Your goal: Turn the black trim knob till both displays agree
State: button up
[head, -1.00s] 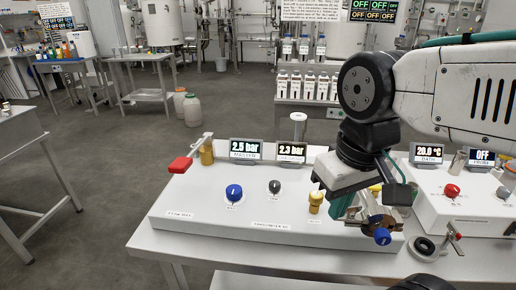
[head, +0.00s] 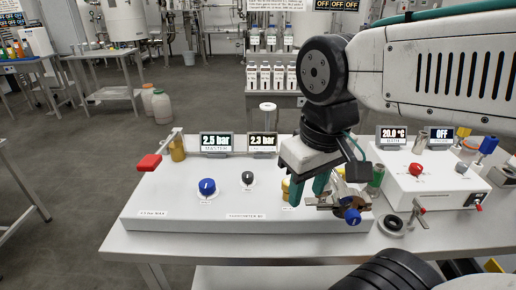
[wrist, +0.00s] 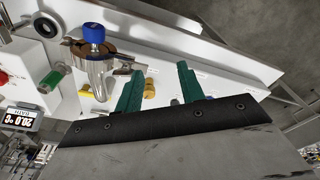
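The black trim knob (head: 248,179) stands on the sloping white panel (head: 150,210), right of a larger blue knob (head: 207,187). Above them, the left display (head: 216,143) reads 2.5 bar and the right display (head: 263,143) reads 2.3 bar. My gripper (head: 308,188) hangs over the right part of the panel, to the right of the black knob and clear of it. Its two green fingers are apart with nothing between them, as the wrist view (wrist: 160,83) also shows.
A yellow fitting (head: 286,189) is partly hidden just left of my fingers. A metal valve assembly with a blue knob (head: 352,216) is close on their right. A red-handled lever (head: 149,163) sticks out at the panel's left. A second white box (head: 425,185) stands at right.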

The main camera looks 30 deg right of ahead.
jog(key=shift+o, duration=0.6)
jog(key=w+n, duration=0.4)
jog(key=w, duration=0.6)
jog(key=shift+w+r+n+g, duration=0.25)
jog(key=shift+w+n+g, duration=0.05)
jog(key=shift+n, duration=0.1)
jog(key=n, duration=0.5)
send_over(247, 174)
jog(key=f, duration=0.3)
jog(key=shift+s+f+g, duration=0.2)
jog(key=shift+g, duration=0.1)
jog(key=shift+w+f, duration=0.15)
jog(key=shift+f, duration=0.45)
notch_tip(247, 174, down, 7)
jog(key=shift+r, duration=0.1)
jog(key=c, duration=1)
